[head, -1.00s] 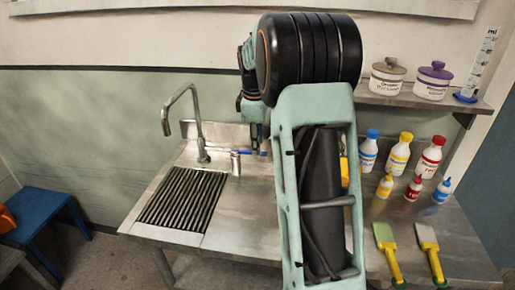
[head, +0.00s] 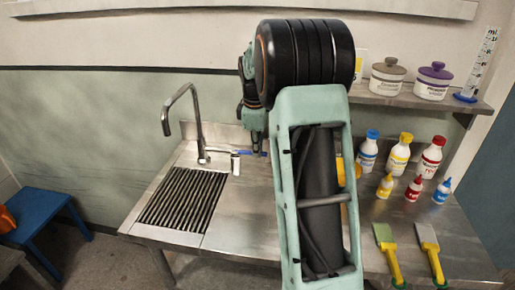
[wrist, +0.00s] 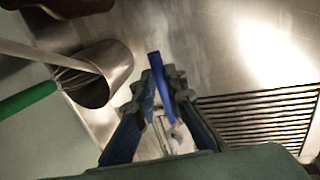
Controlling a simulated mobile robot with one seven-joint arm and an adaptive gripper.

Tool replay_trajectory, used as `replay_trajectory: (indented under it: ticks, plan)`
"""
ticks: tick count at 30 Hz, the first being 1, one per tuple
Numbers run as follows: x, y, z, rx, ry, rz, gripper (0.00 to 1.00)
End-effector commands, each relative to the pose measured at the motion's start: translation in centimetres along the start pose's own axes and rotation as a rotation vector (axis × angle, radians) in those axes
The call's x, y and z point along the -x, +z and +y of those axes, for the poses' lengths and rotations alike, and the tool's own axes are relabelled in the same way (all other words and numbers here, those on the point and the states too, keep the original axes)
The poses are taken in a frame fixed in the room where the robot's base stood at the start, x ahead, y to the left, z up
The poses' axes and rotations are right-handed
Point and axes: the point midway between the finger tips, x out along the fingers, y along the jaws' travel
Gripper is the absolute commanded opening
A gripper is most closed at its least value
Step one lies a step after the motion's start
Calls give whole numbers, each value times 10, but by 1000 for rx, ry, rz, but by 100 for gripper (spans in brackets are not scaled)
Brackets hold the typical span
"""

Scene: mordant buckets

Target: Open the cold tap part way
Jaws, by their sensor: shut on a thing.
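The cold tap's blue lever (wrist: 155,66) shows in the wrist view, standing up between my fingertips. In the head view the blue lever (head: 246,153) is a short bar beside the tap's small body (head: 236,163), behind the worktop's ribbed drain area. My gripper (wrist: 162,78) is shut on the blue lever; in the head view my gripper (head: 257,149) reaches down from behind my arm to the lever's right end. The tall curved metal spout (head: 195,125) stands to the left. My fingertips partly hide the lever's lower part.
A metal container (wrist: 105,75) with a green-handled whisk (wrist: 35,98) is close to my gripper's left in the wrist view. The ribbed drain (head: 183,198) lies in front of the spout. Several bottles stand at right, with two brushes (head: 432,250) before them. A shelf (head: 415,98) is above.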

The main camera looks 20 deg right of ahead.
Motion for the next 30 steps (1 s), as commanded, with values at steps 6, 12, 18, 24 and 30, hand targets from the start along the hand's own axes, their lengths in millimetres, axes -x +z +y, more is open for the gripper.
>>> replay_trajectory:
  ticks: [6, 12, 18, 24, 30]
  plan:
    - [0, 0, 0, -2, 0, -1, 0]
    - [2, -1, -4, -46, 0, -10, 0]
    - [4, -3, -12, -158, 1, -33, 0]
    - [6, -6, -23, -316, 0, -64, 0]
    - [8, -11, -33, -466, 1, -95, 0]
